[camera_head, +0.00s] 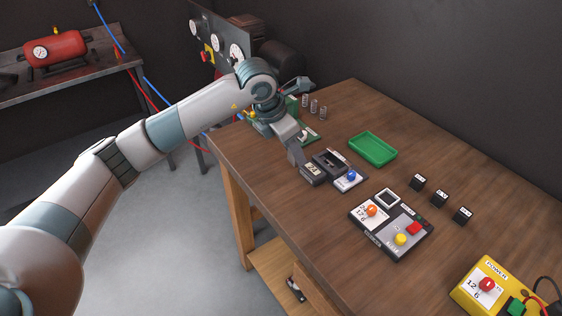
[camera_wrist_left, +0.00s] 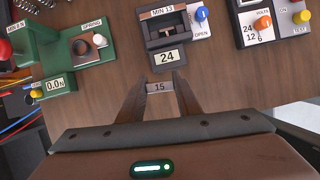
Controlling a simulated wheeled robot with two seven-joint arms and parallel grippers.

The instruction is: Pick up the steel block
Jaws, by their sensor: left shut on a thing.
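The steel block (camera_wrist_left: 160,87) is small and grey with the number 15 on its face. In the left wrist view it sits between the two fingertips of my left gripper (camera_wrist_left: 161,92), which is shut on it. In the head view my left gripper (camera_head: 297,156) reaches down over the table beside a dark fixture, and the block cannot be made out there. Whether the block touches the table is not clear. My right gripper is not in view.
The dark fixture (camera_wrist_left: 168,38) with a 24 display and blue knob is just beyond the fingers. A green spring device (camera_wrist_left: 60,92) stands left of it. On the wooden table (camera_head: 310,225) are a green tray (camera_head: 372,149), a control panel (camera_head: 383,241) and three black cubes (camera_head: 440,198).

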